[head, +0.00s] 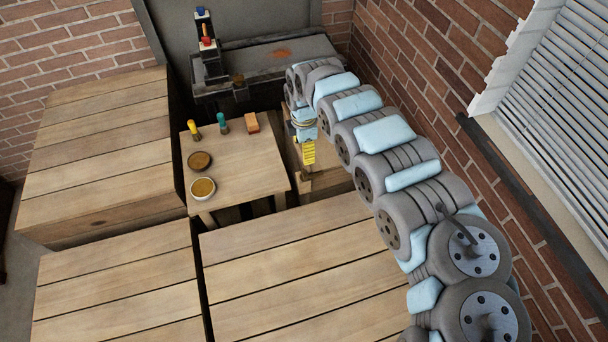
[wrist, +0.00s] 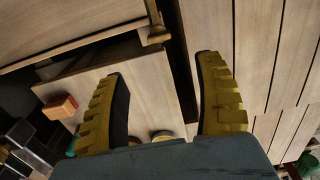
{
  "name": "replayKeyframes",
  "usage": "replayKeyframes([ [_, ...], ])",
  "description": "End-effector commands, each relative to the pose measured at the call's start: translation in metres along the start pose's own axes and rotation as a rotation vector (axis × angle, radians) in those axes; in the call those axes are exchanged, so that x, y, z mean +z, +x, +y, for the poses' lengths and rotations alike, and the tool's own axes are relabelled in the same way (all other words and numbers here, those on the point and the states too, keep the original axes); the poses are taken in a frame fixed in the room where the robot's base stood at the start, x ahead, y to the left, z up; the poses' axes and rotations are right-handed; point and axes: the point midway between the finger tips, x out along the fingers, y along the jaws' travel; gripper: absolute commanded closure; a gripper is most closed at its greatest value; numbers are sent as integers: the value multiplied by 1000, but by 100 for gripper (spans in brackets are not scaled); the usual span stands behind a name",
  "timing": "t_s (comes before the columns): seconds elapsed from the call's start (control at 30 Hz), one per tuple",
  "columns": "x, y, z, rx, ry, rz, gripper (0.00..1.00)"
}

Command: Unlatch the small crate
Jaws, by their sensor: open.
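The small crate (head: 326,181) is a wooden box to the right of the small table, partly hidden behind my arm and gripper. In the wrist view, what looks like its wooden side (wrist: 70,28) fills the upper left. A small brown peg-like piece, perhaps the latch (wrist: 155,34), sticks out at its edge; I cannot tell its setting. My gripper (head: 308,158) has yellow ridged fingers and hangs beside the crate's left part. In the wrist view my gripper (wrist: 160,68) is open and empty, its fingers apart, with the peg-like piece beyond the fingertips.
Large wooden crates (head: 100,140) stand left and in front (head: 290,270). A press (head: 210,60) stands on a bench behind. A brick wall is right.

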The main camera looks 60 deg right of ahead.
Motion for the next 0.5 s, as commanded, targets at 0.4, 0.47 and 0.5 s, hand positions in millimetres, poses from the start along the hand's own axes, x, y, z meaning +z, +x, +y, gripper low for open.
replayKeyframes([
  [0.4,-1,74,1,3,1,2,30],
  [0.47,-1,84,1,2,1,1,30],
  [0.5,-1,90,1,2,1,2,30],
])
